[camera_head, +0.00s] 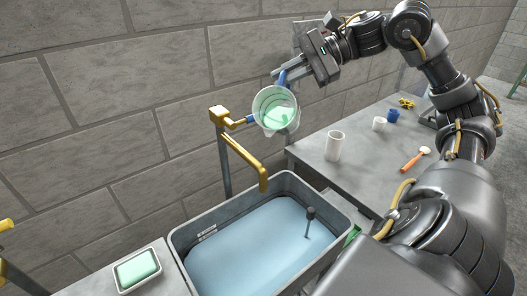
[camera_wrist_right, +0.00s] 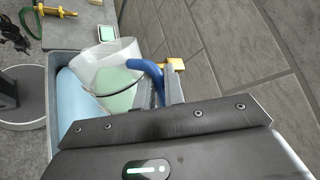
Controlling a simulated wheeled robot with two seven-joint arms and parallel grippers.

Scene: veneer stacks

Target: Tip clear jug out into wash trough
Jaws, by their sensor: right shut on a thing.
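The clear jug (camera_head: 268,103) is up in the air above the far end of the wash trough, near the wall. It is tilted, with its open mouth facing the head camera, and green liquid (camera_head: 279,116) shows inside. No stream from it is visible. My right gripper (camera_head: 285,78) is shut on the jug's blue handle, which shows in the right wrist view (camera_wrist_right: 149,70), as does the jug (camera_wrist_right: 100,62). The wash trough (camera_head: 226,205) is grey and holds pale blue water (camera_head: 250,245). A dark stick with a knob (camera_head: 309,225) stands in the water. My left gripper is out of view.
A yellow tap (camera_head: 252,160) reaches over the trough beside the jug. A block wall stands close behind. A grey bench (camera_head: 345,180) at right holds a white cup (camera_head: 334,146), smaller cups and an orange-handled tool (camera_head: 412,162). A green soap dish (camera_head: 137,268) sits at left.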

